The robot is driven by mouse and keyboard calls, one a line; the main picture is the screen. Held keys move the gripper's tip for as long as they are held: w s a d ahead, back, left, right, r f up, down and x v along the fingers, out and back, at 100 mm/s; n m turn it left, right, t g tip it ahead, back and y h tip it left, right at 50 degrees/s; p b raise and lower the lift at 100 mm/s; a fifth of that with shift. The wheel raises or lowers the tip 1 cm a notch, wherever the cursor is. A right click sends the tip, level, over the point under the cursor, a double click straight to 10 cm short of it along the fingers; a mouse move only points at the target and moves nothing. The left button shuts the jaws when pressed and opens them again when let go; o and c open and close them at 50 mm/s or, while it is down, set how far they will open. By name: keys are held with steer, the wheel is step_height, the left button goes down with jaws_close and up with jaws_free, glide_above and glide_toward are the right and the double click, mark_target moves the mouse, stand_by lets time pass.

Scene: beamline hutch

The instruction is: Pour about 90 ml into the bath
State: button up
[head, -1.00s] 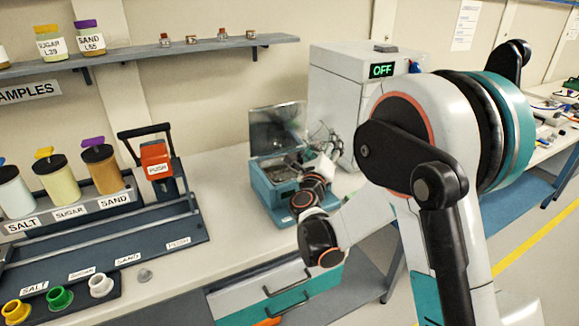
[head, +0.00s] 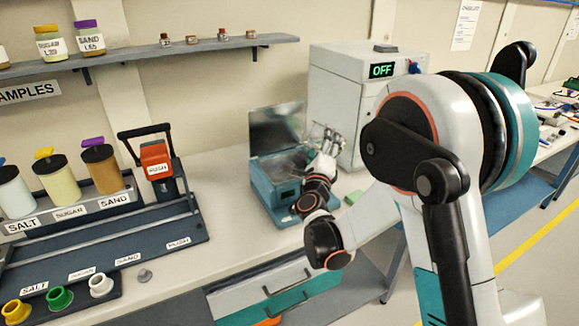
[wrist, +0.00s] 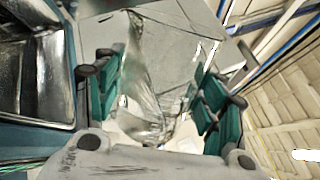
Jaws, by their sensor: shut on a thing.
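The bath (head: 272,203) is a teal box on the bench with its shiny lid (head: 276,128) raised at the back. In the wrist view, part of the bath and its metal interior (wrist: 40,85) shows at the left. My gripper (head: 327,148) is at the right side of the bath, above bench height. In the wrist view, its teal-padded fingers are on both sides of a clear glass-like vessel (wrist: 150,95), and they are shut on it. The vessel is hard to make out in the head view. Its liquid level and exact tilt cannot be told.
A white box with an OFF display (head: 381,70) stands behind my gripper. A green block (head: 353,198) lies right of the bath. A dark rack with jars (head: 100,170) and a red PUSH unit (head: 156,160) stand at left. Bench is clear between rack and bath.

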steer(key=shift+f+n, duration=0.1)
steer(key=shift+n, duration=0.3)
steer(key=shift+a+r+n+t+y, duration=0.15)
steer(key=shift+r+n+y, duration=0.15)
steer(key=shift+n, duration=0.25)
steer(key=shift+r+n+t+y, duration=0.15)
steer(key=shift+r+n+y, duration=0.15)
steer(key=shift+n, duration=0.25)
stand_by(0.6)
steer(key=shift+a+f+n+y, duration=0.3)
steer(key=shift+a+n, duration=0.35)
steer(key=shift+n, duration=0.25)
stand_by(0.4)
